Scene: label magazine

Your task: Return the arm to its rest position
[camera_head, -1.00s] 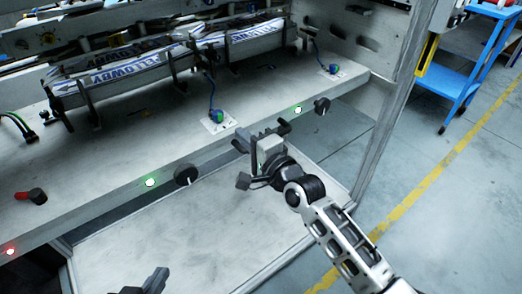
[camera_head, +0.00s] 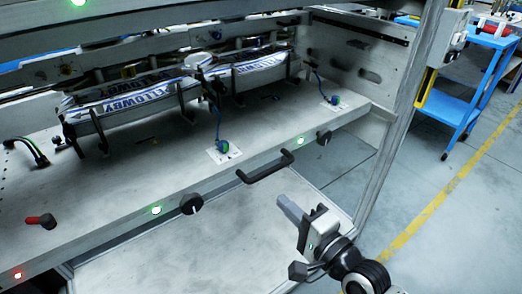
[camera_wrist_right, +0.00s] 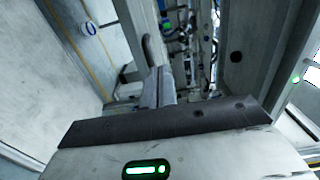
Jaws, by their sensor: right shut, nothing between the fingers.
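My right gripper (camera_head: 287,207) is in the lower right of the head view, in front of the machine's front edge and apart from the black handle (camera_head: 265,168). Its fingers are together and hold nothing. The closed fingers also show in the right wrist view (camera_wrist_right: 158,88), with the machine beyond them. My right arm comes in from the bottom right corner. My left gripper is not in view.
The machine's grey shelf (camera_head: 150,175) carries label stacks (camera_head: 130,97), black knobs (camera_head: 191,204) and a red lever (camera_head: 41,221). A grey post (camera_head: 396,130) stands to the right. A blue cart (camera_head: 485,75) is farther back.

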